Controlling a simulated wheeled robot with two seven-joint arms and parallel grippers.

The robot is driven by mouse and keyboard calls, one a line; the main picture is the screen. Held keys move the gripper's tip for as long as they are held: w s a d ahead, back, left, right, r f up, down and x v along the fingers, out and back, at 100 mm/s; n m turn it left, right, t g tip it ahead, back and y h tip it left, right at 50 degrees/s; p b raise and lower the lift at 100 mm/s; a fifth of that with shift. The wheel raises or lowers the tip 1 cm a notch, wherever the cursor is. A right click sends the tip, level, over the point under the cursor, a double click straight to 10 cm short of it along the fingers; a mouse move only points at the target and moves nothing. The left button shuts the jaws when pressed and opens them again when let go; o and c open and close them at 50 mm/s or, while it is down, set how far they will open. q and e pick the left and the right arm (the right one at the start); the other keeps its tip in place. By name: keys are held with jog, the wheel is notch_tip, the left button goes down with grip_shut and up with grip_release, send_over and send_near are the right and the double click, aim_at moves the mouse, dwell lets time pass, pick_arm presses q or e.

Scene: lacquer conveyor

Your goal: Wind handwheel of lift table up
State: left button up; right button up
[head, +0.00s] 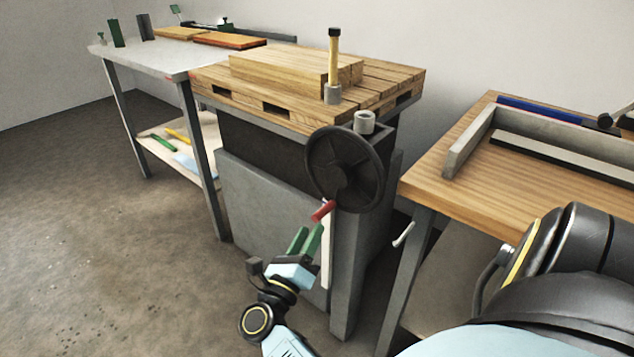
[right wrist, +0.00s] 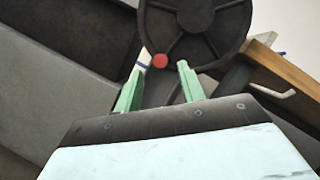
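The lift table (head: 262,210) is a dark grey housing with a slatted wooden top (head: 385,85). A black handwheel (head: 345,150) is on its side, with a red handle knob (head: 323,210) at the bottom of its rim. My right gripper (head: 311,234) is just below the knob, its green fingers apart and pointing up at it. In the right wrist view, the red knob (right wrist: 160,61) shows between the open fingertips (right wrist: 160,72), below the handwheel (right wrist: 195,30). I cannot tell whether the fingers reach around the knob. My left gripper is not in view.
Thick boards (head: 290,70) lie on the slatted top, beside an upright yellow post (head: 334,62) with a black cap. A wooden workbench (head: 440,205) stands close on the right. A grey table (head: 150,58) stands at the left. The floor (head: 90,250) in front is clear.

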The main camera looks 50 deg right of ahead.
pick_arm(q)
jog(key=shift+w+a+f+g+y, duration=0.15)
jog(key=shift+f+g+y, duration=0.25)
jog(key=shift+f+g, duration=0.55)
pick_arm(e)
jog(key=v, duration=0.7)
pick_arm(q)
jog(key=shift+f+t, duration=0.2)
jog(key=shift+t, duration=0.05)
